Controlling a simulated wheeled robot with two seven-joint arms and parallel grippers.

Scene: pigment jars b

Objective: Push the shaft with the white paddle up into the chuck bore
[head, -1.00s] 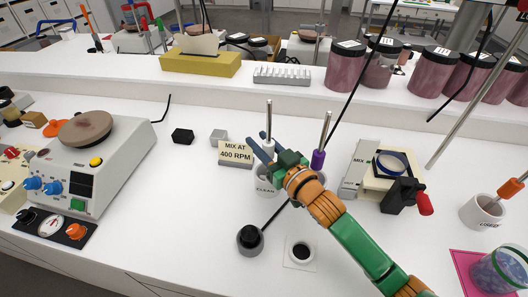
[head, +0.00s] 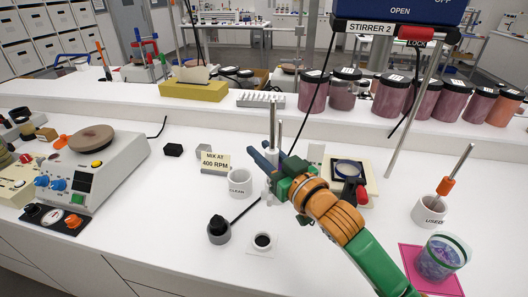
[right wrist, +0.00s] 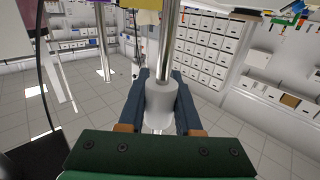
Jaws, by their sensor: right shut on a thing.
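My right gripper (head: 268,160) is shut on the shaft with the white paddle (head: 272,124) and holds it upright above the bench. In the right wrist view, a whitish hub (right wrist: 159,102) sits between the dark fingers, with the metal rod rising out of the top of the picture. The blue stirrer head (head: 400,12), labelled STIRRER 2, is at the top right, with a red LOCK lever (head: 417,33). The chuck bore cannot be made out. My left gripper is in no view.
The CLEAN cup (head: 239,183) stands left of my gripper. The USED cup (head: 428,211) holds an orange-collared shaft. A hotplate (head: 85,170) is at left. A slanted stirrer post (head: 408,120) is at right.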

